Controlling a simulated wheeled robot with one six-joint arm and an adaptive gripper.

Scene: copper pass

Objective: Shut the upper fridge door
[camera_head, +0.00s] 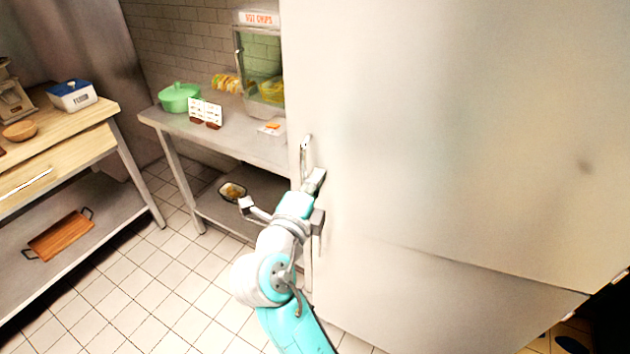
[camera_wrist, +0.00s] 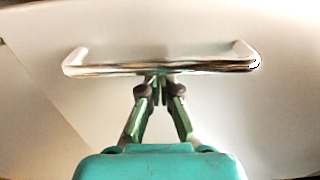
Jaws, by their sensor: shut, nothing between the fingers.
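The upper fridge door (camera_head: 450,130) is a large, plain off-white panel filling the right half of the head view. Its metal bar handle (camera_head: 305,152) stands upright near the door's left edge. In the wrist view the handle (camera_wrist: 160,68) runs across the picture, with the pale door (camera_wrist: 110,110) behind it. My gripper (camera_head: 315,180) is at the lower part of the handle. In the wrist view my gripper (camera_wrist: 157,84) is shut and empty, its tips at the bar's near side. I cannot tell whether they touch it or how far the door stands open.
The lower fridge door (camera_head: 450,300) is below a seam. A metal counter (camera_head: 235,140) stands left of the fridge with a green pot (camera_head: 180,97) and a glass hot-chips cabinet (camera_head: 262,70). A wooden-topped table (camera_head: 60,140) is far left. Tiled floor (camera_head: 150,270) between is clear.

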